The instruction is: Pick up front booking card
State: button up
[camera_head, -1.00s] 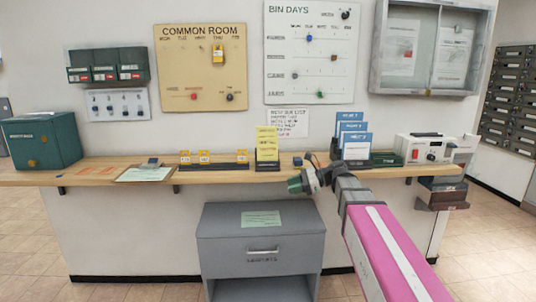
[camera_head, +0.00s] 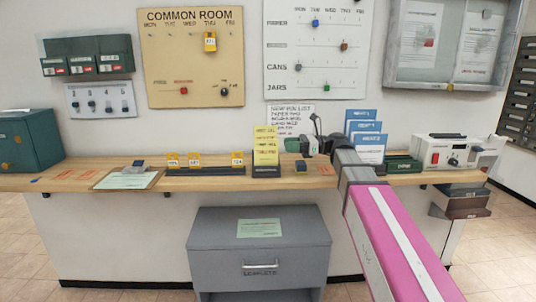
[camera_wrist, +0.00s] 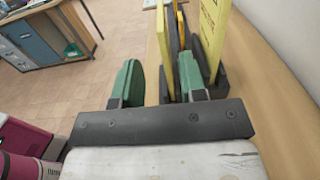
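Yellow cards, which I take for the booking cards (camera_head: 265,140), stand upright in a dark holder (camera_head: 265,171) on the counter, right of the small numbered tags. In the wrist view the front booking card (camera_wrist: 163,45) shows edge-on, with a taller yellow card (camera_wrist: 211,35) behind it. In the wrist view, the left finger is on the room side of the front card. The right finger appears near the gap behind it; contact is not clear.
Blue cards (camera_head: 369,145) stand in a rack right of my gripper, beside a white device (camera_head: 446,152). Small yellow tags (camera_head: 194,160) sit in a dark rail to the left. A clipboard (camera_head: 128,179) lies farther left. A grey cabinet (camera_head: 260,250) stands below.

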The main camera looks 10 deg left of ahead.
aim_at(270, 144)
jog(key=shift+x, duration=3.7)
jog(key=shift+w, duration=0.15)
grip_shut()
